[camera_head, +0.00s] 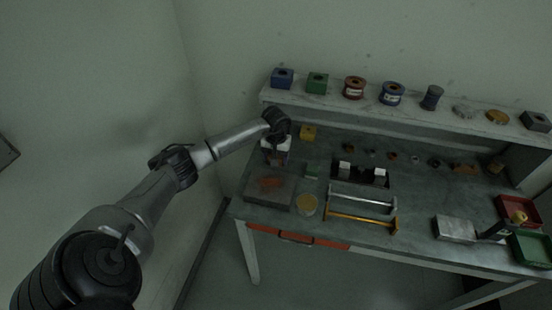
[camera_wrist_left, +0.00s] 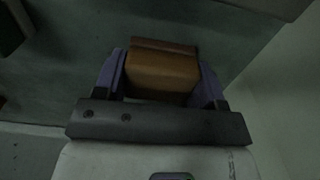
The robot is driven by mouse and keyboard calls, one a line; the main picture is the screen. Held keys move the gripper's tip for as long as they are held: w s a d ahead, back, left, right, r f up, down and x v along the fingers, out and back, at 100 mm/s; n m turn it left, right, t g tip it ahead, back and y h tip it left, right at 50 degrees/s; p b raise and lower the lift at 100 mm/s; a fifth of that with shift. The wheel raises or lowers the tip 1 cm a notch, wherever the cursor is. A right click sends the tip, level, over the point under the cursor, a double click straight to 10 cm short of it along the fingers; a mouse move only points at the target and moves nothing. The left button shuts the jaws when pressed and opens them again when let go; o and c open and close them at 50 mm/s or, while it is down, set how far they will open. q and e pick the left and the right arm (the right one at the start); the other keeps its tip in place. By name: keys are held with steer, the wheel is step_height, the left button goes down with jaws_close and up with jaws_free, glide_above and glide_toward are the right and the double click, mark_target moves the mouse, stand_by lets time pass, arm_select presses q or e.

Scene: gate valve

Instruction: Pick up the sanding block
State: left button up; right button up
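The sanding block, an orange-brown block with a darker brown far edge, shows in the left wrist view (camera_wrist_left: 162,75). My left gripper (camera_wrist_left: 162,80) has its two purple fingers on either side of it, and they look to be touching its sides. In the head view my left gripper (camera_head: 276,156) points down at the back left of the workbench (camera_head: 330,232). There the block is mostly hidden by the gripper. I cannot tell whether the block touches the bench. My right gripper is not in view.
A grey plate (camera_head: 268,188) with a rust patch lies just in front of the gripper. A yellow block (camera_head: 308,132) and a small green block (camera_head: 312,170) stand to its right. The raised shelf (camera_head: 330,106) with spools runs behind. Red (camera_head: 517,209) and green trays (camera_head: 530,250) stand far right.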

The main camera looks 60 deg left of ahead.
arm_select(q)
steer(key=c, duration=0.4)
steer(key=shift+r, duration=0.5)
steer(key=r, duration=0.2)
steer(key=d+r, duration=0.1)
steer(key=r, duration=0.1)
steer(key=shift+w, duration=0.15)
steer(key=w+d+r, duration=0.1)
steer(key=d+r, duration=0.1)
steer(key=d, duration=0.1)
steer(key=w+d+r, duration=0.1)
steer(key=d+r, duration=0.1)
steer(key=d, duration=0.2)
steer(key=d+r, duration=0.2)
steer(key=d, duration=0.1)
steer(key=shift+w+d+p, duration=0.15)
steer(key=shift+w+p, duration=0.2)
steer(key=shift+w, duration=0.05)
